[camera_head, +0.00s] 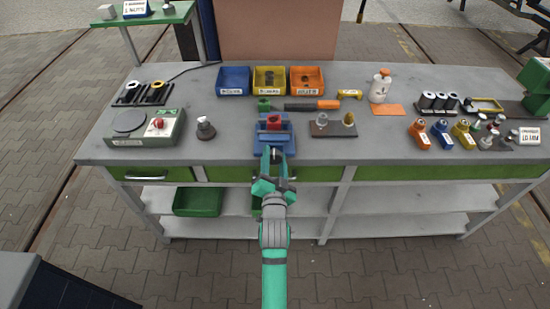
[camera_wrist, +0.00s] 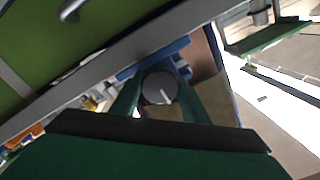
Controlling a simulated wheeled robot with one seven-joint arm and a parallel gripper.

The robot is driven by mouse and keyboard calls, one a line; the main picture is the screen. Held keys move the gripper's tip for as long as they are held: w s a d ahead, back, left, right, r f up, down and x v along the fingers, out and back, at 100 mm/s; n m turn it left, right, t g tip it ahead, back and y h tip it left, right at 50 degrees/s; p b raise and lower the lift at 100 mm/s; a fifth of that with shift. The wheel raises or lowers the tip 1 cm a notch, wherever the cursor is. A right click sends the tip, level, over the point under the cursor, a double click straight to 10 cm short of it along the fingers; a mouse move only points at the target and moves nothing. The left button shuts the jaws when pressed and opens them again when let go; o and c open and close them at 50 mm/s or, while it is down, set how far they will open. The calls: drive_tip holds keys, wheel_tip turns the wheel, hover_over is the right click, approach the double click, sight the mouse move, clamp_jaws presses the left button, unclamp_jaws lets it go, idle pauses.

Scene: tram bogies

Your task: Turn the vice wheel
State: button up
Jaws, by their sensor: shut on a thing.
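The blue vice (camera_head: 274,140) stands at the front edge of the grey bench, with a red part (camera_head: 274,121) at its top. My gripper (camera_head: 272,158) reaches the front of the vice from below. In the wrist view the vice wheel (camera_wrist: 159,87) is a round grey disc with a pale mark pointing to the lower right. It lies between the two green fingers of my gripper (camera_wrist: 157,92), which are shut on it. Blue parts of the vice (camera_wrist: 150,62) show behind the wheel. In the head view the wheel is mostly hidden by my gripper.
Blue, yellow and orange bins (camera_head: 270,80) stand behind the vice. A dark plate with two small parts (camera_head: 333,128) is to its right, and a grey knobbed piece (camera_head: 205,128) to its left. Green drawers (camera_head: 320,173) lie under the bench top. The floor in front is clear.

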idle(0.4)
drive_tip(key=o, duration=1.1)
drive_tip(key=shift+c, duration=0.2)
drive_tip(key=s, duration=1)
drive_tip(key=shift+s, duration=0.25)
drive_tip(key=shift+s+d, duration=0.15)
